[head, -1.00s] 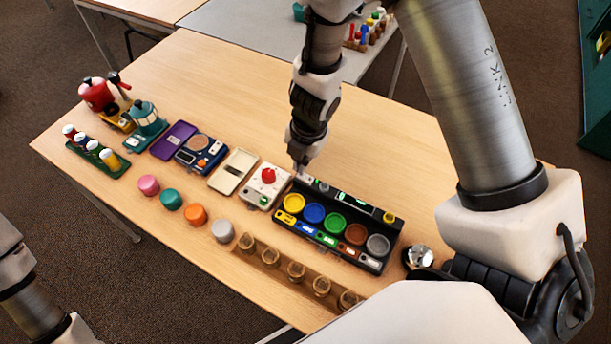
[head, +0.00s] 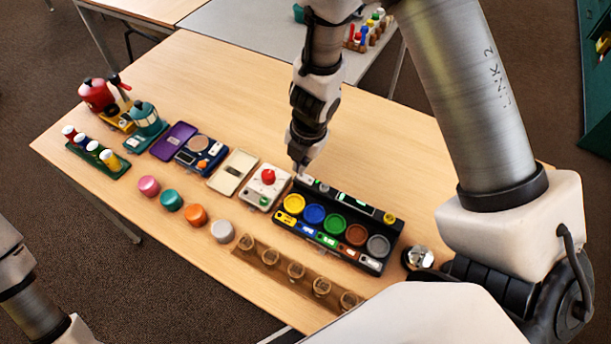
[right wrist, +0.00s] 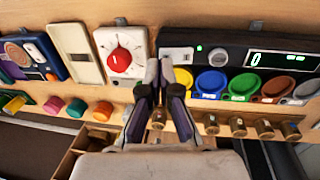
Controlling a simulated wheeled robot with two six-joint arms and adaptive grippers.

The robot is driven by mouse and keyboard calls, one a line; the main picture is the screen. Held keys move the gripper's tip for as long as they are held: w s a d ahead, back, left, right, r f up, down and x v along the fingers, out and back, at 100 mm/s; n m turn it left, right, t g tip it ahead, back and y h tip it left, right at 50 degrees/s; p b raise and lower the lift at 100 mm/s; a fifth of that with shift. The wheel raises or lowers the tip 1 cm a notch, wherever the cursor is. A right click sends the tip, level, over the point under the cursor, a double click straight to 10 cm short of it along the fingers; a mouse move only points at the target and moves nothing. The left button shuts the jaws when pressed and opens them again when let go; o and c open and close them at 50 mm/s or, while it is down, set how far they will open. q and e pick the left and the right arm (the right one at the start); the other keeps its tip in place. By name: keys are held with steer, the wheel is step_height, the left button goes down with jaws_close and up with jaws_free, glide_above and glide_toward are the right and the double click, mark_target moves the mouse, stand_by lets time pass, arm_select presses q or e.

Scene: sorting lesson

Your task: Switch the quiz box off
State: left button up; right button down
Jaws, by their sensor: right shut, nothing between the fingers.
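The quiz box (head: 290,229) is a long black case with yellow, blue, green, brown and grey round buttons. It also shows in the right wrist view (right wrist: 228,42), with a lit green lamp (right wrist: 199,47) and a lit display (right wrist: 257,57) reading 0. A light switch plate (right wrist: 177,54) is at the box's left end. My right gripper (head: 299,172) is shut and empty, pointing down at that end. In the right wrist view its fingertips (right wrist: 159,66) are just left of the plate and partly cover that corner. I cannot tell whether they touch it. My left gripper is out of view.
A white box with a red knob (head: 268,175) stands close left of the quiz box. Beyond it are a cream plate (head: 233,171) and a blue device (head: 200,152). A wooden rack with jars (head: 296,271) lies in front. The table behind is clear.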

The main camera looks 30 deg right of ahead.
steer(key=shift+f+b, duration=1.1)
steer(key=shift+f, duration=0.05)
stand_by(0.4)
steer(key=shift+r, duration=0.1)
step_height(320, 180, up, 7)
steer(key=p, duration=0.7)
steer(key=shift+p, duration=0.35)
